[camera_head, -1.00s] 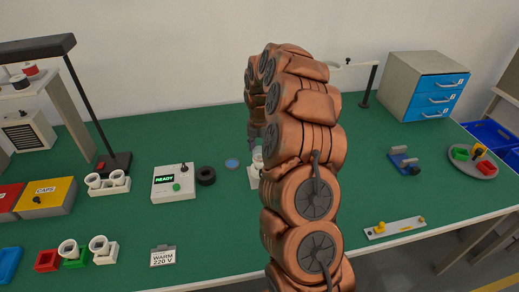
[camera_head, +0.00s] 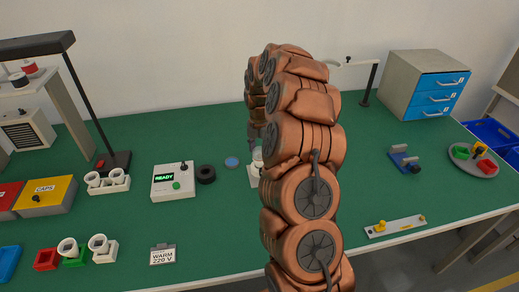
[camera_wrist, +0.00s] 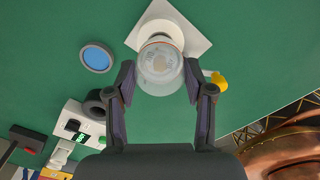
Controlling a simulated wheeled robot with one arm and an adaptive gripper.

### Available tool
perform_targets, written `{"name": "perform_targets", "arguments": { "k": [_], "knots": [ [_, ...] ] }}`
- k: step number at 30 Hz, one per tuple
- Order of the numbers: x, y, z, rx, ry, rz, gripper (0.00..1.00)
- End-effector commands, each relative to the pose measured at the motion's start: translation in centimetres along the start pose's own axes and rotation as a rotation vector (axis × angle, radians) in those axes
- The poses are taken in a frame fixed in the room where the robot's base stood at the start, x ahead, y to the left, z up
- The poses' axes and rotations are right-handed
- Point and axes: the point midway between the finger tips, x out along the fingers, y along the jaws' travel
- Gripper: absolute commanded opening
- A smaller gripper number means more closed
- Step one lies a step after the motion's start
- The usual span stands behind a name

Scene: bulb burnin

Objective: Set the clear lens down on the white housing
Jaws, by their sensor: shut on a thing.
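My gripper (camera_wrist: 158,84) is shut on the clear lens (camera_wrist: 160,72), a rounded see-through piece with faint markings, between its two dark fingers. The white housing (camera_wrist: 193,38), a square base with a round raised part, is just beyond the lens in the wrist view. The lens overlaps the near side of the round part in that view. I cannot tell whether they touch. In the head view a little of the white housing (camera_head: 253,180) shows at the left of my arm.
A blue disc (camera_head: 231,163) and a black ring (camera_head: 205,174) lie left of the housing, beside a white box (camera_head: 174,193) with a lit READY display. A bar with yellow knobs (camera_head: 395,227) lies at the front right. Green table around the housing is mostly clear.

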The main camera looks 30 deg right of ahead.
Motion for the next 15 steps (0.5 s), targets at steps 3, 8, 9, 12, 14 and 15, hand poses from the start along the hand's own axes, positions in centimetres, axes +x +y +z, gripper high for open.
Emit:
{"name": "perform_targets", "arguments": {
  "k": [3, 8, 9, 12, 14, 15],
  "knots": [
    [0.15, 0.0, 0.0, 0.0, 0.0, 0.0, 0.39],
    [0.25, 0.0, -0.01, 0.0, 0.0, 0.0, 0.39],
    [0.24, 0.0, 0.0, 0.0, 0.0, 0.0, 0.39],
    [0.23, 0.01, 0.0, 0.0, 0.0, 0.0, 0.54],
    [0.23, 0.01, 0.0, 0.0, 0.0, 0.0, 0.6],
    [0.23, 0.01, 0.0, 0.0, 0.0, 0.0, 0.64]
  ]
}}
